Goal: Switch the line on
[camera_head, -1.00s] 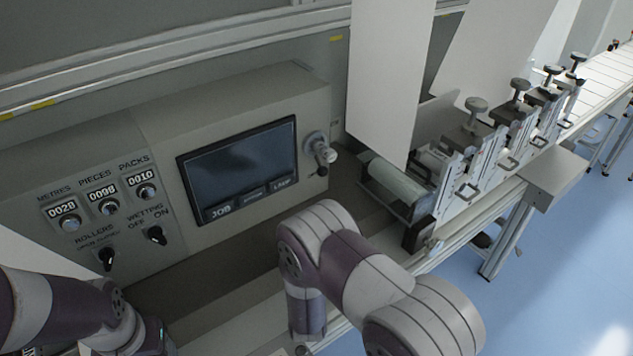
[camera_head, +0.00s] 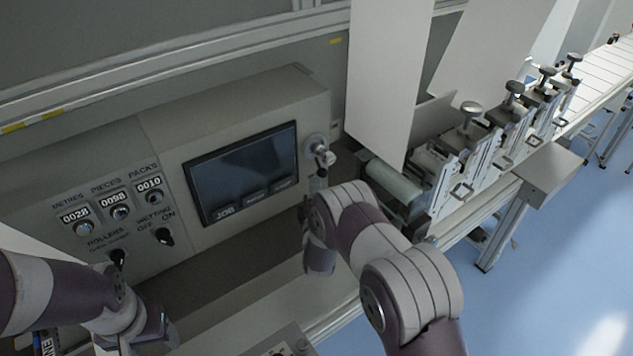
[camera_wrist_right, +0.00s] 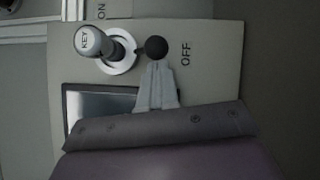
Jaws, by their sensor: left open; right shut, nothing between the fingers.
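The line switch (camera_head: 317,146) is a round plate on the right end of the grey control panel. In the right wrist view its plate (camera_wrist_right: 118,66) carries a grey knob marked KEY (camera_wrist_right: 90,41) and a lever with a black ball (camera_wrist_right: 156,48). The ball is on the OFF side; ON is printed at the upper left. My right gripper (camera_wrist_right: 157,68) is shut and empty, its fingertips at the ball's edge; I cannot tell whether they touch. My left gripper (camera_head: 152,330) is low at the left, away from the switch, its fingers hardly visible.
A dark screen (camera_head: 243,174) is left of the switch. Counters (camera_head: 120,212) and the rollers (camera_head: 118,257) and wetting (camera_head: 164,236) knobs are further left. White web sheets (camera_head: 390,80) and a roller (camera_head: 393,184) stand close on the right.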

